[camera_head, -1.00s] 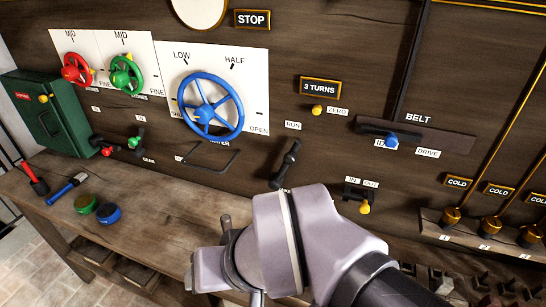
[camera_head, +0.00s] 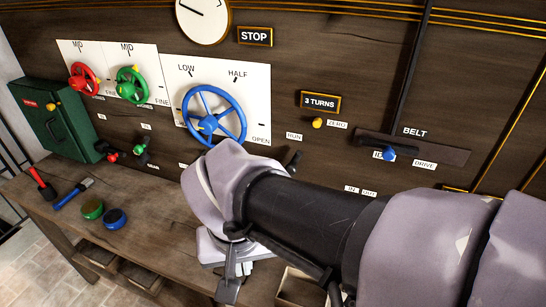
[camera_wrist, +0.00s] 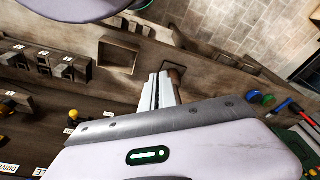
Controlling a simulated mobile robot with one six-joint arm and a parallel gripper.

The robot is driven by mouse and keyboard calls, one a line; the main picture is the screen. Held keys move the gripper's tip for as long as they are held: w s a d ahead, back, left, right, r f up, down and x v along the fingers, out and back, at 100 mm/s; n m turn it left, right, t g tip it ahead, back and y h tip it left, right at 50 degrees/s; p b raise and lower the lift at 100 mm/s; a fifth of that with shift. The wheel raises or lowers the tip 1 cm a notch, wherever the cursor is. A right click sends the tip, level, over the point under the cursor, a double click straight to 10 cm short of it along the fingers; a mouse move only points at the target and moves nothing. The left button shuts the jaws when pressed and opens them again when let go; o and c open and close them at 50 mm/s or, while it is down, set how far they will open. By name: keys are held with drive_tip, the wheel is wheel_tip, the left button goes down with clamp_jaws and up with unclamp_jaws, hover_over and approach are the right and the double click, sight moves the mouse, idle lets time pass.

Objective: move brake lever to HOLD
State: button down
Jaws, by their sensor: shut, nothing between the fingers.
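A black lever (camera_head: 295,160) sticks out of the panel just below a RUN label (camera_head: 294,137) in the head view. Only its upper end shows, and my arm hides its lower part. No HOLD label is legible, so I take this as the brake lever from its RUN label. My gripper (camera_wrist: 158,88) is shut and empty in the wrist view, its pale fingers together over the bench area. In the head view my wrist is in front of the panel, left of and below the lever. I cannot make out contact between gripper and lever.
A blue handwheel (camera_head: 214,115) is left of the lever. A yellow knob (camera_head: 317,123) and the BELT lever's blue knob (camera_head: 389,153) are to its right. A wooden bench (camera_head: 150,190) below holds tools and two round tins. An open box (camera_wrist: 118,55) shows in the wrist view.

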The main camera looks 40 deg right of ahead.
drive_tip(key=w+d+r+g+h+p, duration=0.4)
drive_tip(key=w+d+h+p, duration=0.3)
drive_tip(key=w+d+h, duration=0.15)
drive_tip(key=w+t+h+p, duration=0.3)
drive_tip(key=w+h+p, duration=0.1)
drive_tip(key=w, duration=0.8)
drive_tip(key=shift+d+f+n+t+h+p, duration=0.25)
drive_tip(key=shift+f+n+t+h+p, duration=0.1)
drive_tip(key=shift+h, duration=0.5)
drive_tip(key=d+f, duration=0.2)
drive_tip(key=d, duration=0.4)
drive_tip(key=s+d+f, duration=0.1)
drive_tip(key=d+f, duration=0.1)
drive_tip(key=d, duration=0.4)
drive_tip(key=shift+s+d+f, duration=0.15)
drive_tip(key=shift+s+f, duration=0.1)
drive_tip(key=shift+f, duration=0.05)
drive_tip(key=shift+w+f+b, duration=0.1)
drive_tip(key=shift+b, duration=0.25)
